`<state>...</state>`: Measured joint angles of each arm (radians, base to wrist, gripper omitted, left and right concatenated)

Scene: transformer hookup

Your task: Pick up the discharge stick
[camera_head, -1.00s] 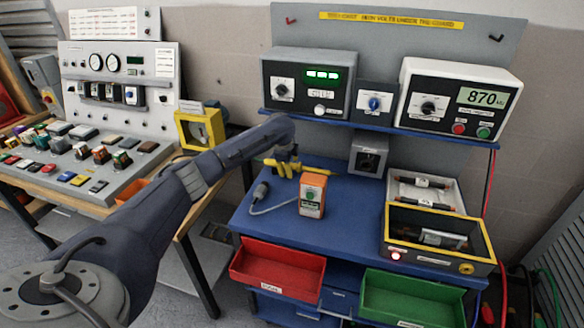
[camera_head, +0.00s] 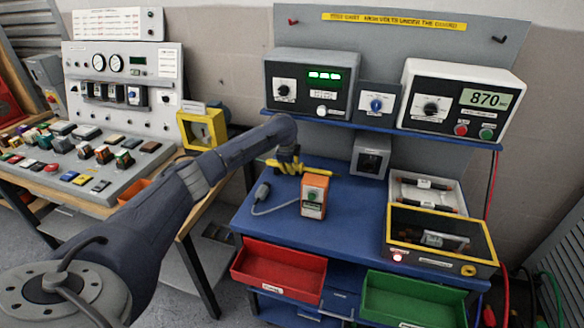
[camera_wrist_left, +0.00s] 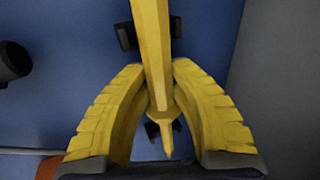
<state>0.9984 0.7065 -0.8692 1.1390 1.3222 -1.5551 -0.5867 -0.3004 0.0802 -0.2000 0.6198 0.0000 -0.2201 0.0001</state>
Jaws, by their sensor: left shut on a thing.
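The discharge stick is a thin yellow rod (camera_head: 326,173) at the back of the blue bench top. My left gripper (camera_head: 289,165) reaches over the bench and is shut on it. In the left wrist view, the yellow fingers of my left gripper (camera_wrist_left: 160,92) close around the stick (camera_wrist_left: 152,45) from both sides. The stick's narrow tip points down the picture between them. Dark bracket pieces show beneath the stick; I cannot tell whether it still touches them. My right gripper is not in view.
An orange-topped handheld unit (camera_head: 313,195) stands just in front of the stick. A shelf with meters (camera_head: 455,100) hangs above the bench back. A yellow-edged box (camera_head: 440,240) is at the right.

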